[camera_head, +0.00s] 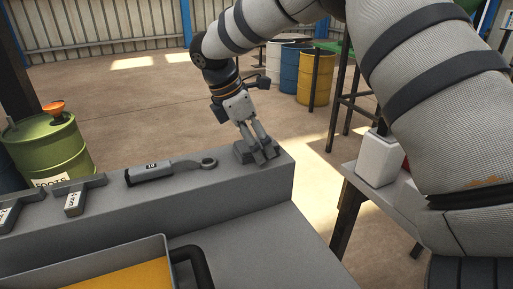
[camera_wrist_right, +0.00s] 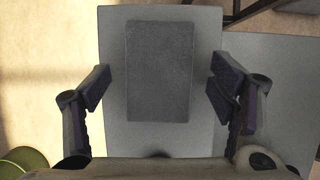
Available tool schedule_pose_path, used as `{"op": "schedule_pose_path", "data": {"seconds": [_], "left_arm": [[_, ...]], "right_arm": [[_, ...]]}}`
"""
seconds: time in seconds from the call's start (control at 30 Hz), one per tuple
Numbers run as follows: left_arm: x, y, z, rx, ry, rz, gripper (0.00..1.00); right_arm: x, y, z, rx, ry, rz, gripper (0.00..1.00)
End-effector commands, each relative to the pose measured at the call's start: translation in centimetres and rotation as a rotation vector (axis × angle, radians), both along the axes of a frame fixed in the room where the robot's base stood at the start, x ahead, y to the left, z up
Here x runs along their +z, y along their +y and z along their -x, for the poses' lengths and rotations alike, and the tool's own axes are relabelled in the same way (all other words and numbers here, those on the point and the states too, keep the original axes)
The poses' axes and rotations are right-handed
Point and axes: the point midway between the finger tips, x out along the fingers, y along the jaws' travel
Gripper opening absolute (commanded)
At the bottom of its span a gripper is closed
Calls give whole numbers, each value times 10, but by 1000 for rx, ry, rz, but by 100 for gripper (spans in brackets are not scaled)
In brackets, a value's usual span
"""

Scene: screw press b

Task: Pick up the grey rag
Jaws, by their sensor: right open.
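The grey rag (camera_head: 242,153) lies folded as a flat block near the right end of the raised grey ledge. In the right wrist view the rag (camera_wrist_right: 160,65) shows as a darker grey rectangle. My right gripper (camera_head: 264,152) points down over the rag in the head view and partly hides it. In the right wrist view its fingers (camera_wrist_right: 160,86) are spread wide, one on each side of the rag, with gaps to its edges. Whether the fingertips touch the ledge cannot be told. My left gripper is not in view.
A wrench with a dark handle (camera_head: 168,170) and T-shaped tools (camera_head: 75,194) lie left along the ledge (camera_head: 190,208). A tray with a yellow inside (camera_head: 125,276) and dark handle stands in front. A white container (camera_head: 377,160) stands on a side table at right. Drums stand behind.

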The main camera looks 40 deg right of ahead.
Motion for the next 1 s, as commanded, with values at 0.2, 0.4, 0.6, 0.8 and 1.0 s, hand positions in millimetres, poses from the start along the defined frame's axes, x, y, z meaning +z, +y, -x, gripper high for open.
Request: {"op": "schedule_pose_path", "data": {"seconds": [0.2,0.4,0.6,0.8,1.0], "left_arm": [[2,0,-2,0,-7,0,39],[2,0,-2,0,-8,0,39],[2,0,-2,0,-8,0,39],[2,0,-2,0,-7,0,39],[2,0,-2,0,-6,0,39]], "right_arm": [[-2,0,0,-1,0,0,78],[-4,0,0,-1,0,0,78],[-4,0,0,0,0,0,57],[-5,0,0,0,0,0,26],[-6,0,0,-1,2,-1,26]]}}
